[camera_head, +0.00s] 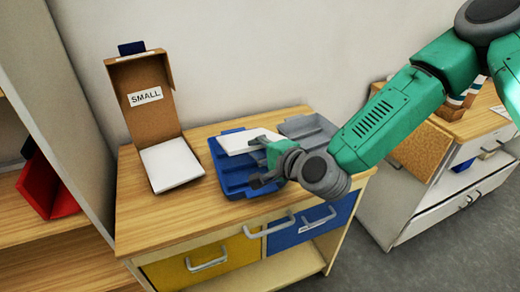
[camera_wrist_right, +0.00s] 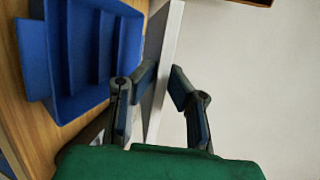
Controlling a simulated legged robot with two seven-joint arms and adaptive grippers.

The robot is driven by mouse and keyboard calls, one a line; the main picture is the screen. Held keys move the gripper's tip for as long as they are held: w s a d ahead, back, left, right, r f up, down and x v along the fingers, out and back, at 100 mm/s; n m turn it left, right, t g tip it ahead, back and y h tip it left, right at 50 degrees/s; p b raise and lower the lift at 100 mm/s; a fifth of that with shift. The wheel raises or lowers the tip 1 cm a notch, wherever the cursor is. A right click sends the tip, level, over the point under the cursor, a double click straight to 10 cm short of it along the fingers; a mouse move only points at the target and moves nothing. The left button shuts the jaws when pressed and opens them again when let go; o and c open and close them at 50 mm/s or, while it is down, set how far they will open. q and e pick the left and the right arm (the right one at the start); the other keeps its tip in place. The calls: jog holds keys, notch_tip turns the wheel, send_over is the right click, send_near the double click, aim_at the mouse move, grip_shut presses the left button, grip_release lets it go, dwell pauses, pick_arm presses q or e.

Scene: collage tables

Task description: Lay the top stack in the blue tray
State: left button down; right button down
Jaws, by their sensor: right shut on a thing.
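My right gripper (camera_head: 268,164) is shut on a white stack (camera_head: 246,141) and holds it over the blue tray (camera_head: 231,180). In the right wrist view the stack (camera_wrist_right: 165,60) is seen edge-on between the fingers (camera_wrist_right: 158,108), with the blue tray (camera_wrist_right: 70,102) to its left. The tray lies on the wooden tabletop and has raised ridges inside. Part of it is hidden by the stack and my gripper. Another white stack (camera_head: 170,164) lies at the open cardboard box marked SMALL (camera_head: 140,93). My left gripper is not in view.
A grey tray (camera_head: 306,128) sits right of the blue tray, partly behind my arm. The table (camera_head: 150,228) has bare wood along its front left. Yellow (camera_head: 205,262) and blue drawers with handles are below. A shelf with a red bin (camera_head: 45,188) stands left.

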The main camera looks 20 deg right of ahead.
jog(key=shift+w+a+f+b, duration=0.15)
jog(key=shift+w+f+b, duration=0.3)
jog(key=shift+w+f, duration=0.15)
jog(key=w+f+b, duration=0.3)
jog(key=f+b, duration=0.2)
jog(key=shift+w+d+f, duration=0.25)
jog(key=shift+d+f, duration=0.05)
jog(key=shift+f, duration=0.1)
dwell(0.3)
jog(key=c, duration=1.1)
grip_release()
